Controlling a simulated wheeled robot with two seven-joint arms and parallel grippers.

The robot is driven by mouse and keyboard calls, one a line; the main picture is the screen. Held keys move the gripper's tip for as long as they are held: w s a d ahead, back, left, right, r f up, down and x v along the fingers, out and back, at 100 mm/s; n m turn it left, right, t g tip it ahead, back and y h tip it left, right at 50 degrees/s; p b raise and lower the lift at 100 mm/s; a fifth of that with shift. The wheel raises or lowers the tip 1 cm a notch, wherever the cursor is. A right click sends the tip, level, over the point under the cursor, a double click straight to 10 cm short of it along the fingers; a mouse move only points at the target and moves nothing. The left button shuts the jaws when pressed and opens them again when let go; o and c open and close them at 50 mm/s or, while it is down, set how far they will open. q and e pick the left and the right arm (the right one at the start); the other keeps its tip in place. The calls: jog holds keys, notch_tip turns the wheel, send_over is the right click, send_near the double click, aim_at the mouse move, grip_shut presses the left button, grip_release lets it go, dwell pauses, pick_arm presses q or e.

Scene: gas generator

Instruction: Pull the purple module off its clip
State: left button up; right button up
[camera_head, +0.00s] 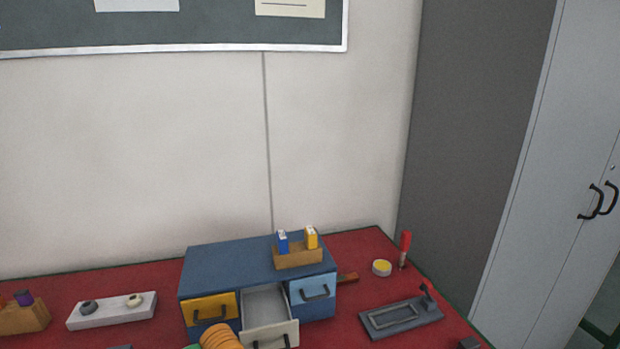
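A small purple block (23,298), which looks like the purple module, sits on a tan wooden holder (24,317) at the left edge of the red table. A small orange-red piece shows beside it on the left, partly cut off by the frame. The clip is too small or hidden to make out. Neither of my grippers shows in the head view.
A blue drawer box (230,262) stands mid-table, its middle drawer (268,318) open. A wooden holder (298,259) with blue and yellow pieces sits on top. A white block (112,310) with two knobs lies right of the purple block. An orange ribbed thing (221,337) is at the front.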

pick_arm(q)
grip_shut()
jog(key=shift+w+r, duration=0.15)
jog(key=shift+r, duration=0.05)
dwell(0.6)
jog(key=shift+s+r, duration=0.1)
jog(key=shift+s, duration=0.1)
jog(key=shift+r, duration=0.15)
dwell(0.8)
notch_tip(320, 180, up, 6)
jog(key=p, duration=0.5)
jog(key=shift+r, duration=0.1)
